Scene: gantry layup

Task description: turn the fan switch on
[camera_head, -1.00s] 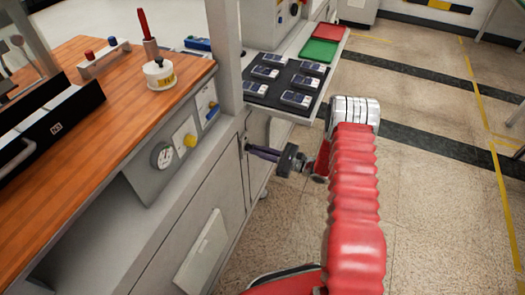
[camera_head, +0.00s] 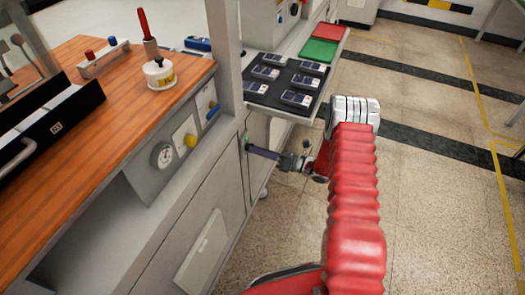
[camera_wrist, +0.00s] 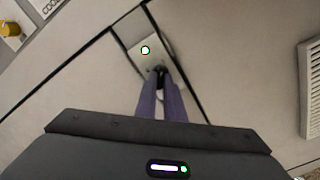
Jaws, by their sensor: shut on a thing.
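The fan switch (camera_wrist: 160,69) is a small dark piece on a pale plate set in the cabinet front, and the gripper tips partly hide it. A round green lamp (camera_wrist: 145,50) glows on the plate just above it; a green spot also shows at the cabinet in the head view (camera_head: 246,141). My gripper (camera_wrist: 161,76) has its two purple-grey fingers close together, shut on the switch. In the head view my gripper (camera_head: 250,149) reaches left to the cabinet side, below the black tray.
A gauge (camera_head: 162,155) and a yellow knob (camera_head: 191,140) sit on the panel at left. A black tray (camera_head: 284,80) with several grey devices sticks out above my gripper. Green (camera_head: 319,50) and red (camera_head: 328,33) trays lie behind it. The floor at right is clear.

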